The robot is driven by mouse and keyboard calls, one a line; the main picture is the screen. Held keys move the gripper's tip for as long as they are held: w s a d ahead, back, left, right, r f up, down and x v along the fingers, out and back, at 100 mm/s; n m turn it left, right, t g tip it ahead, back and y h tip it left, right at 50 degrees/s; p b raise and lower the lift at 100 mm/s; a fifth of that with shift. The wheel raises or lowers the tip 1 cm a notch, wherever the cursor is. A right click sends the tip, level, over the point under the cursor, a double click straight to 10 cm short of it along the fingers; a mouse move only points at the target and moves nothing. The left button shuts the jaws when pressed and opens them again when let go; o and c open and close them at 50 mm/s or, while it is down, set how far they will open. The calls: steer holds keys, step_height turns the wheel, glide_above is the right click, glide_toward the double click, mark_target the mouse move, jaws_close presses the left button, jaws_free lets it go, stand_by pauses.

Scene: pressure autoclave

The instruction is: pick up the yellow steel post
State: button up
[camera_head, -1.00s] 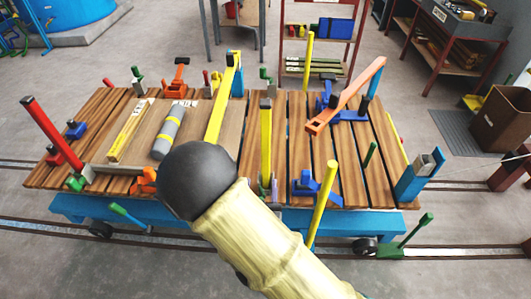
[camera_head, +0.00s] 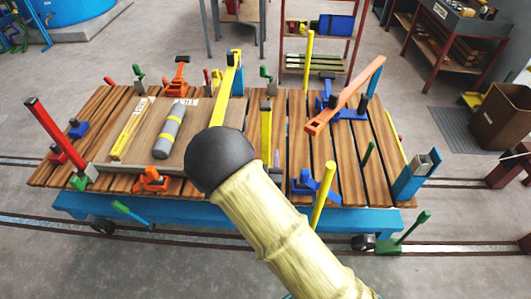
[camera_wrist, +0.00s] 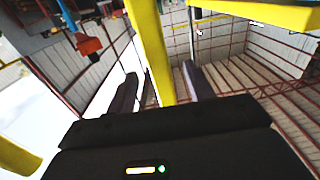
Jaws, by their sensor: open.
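In the wrist view a yellow post (camera_wrist: 149,45) runs down the picture into the space between my gripper's (camera_wrist: 160,72) two dark fingers. The fingers stand apart on either side of it. I cannot tell whether either finger touches it. In the head view my arm hides the gripper. Several yellow posts show there: one at the cart's front edge (camera_head: 323,195), one at its back edge (camera_head: 309,58), and one mid-cart (camera_head: 266,130). A slanted yellow bar (camera_head: 224,95) rises behind my arm. I cannot tell which of these is between my fingers.
The slatted cart (camera_head: 342,150) carries a board with a grey cylinder (camera_head: 169,132) and a yellow bar (camera_head: 132,128). Orange (camera_head: 151,181) and blue (camera_head: 316,185) clamps, a red post (camera_head: 55,132) and a slanted orange bar (camera_head: 345,97) stand around. Floor in front is mostly clear.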

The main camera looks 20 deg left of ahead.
mark_target(265, 126)
steer(key=shift+f+p+x, duration=0.25)
steer(key=shift+p+x, duration=0.1)
steer(key=shift+x, duration=0.95)
steer(key=shift+f+p+x, duration=0.25)
steer(key=shift+p+x, duration=0.1)
steer(key=shift+x, duration=0.95)
steer(key=shift+d, duration=0.15)
jaws_close()
steer(key=shift+r, duration=0.1)
step_height(265, 126, up, 10)
steer(key=shift+f+b, duration=0.1)
steer(key=shift+b, duration=0.35)
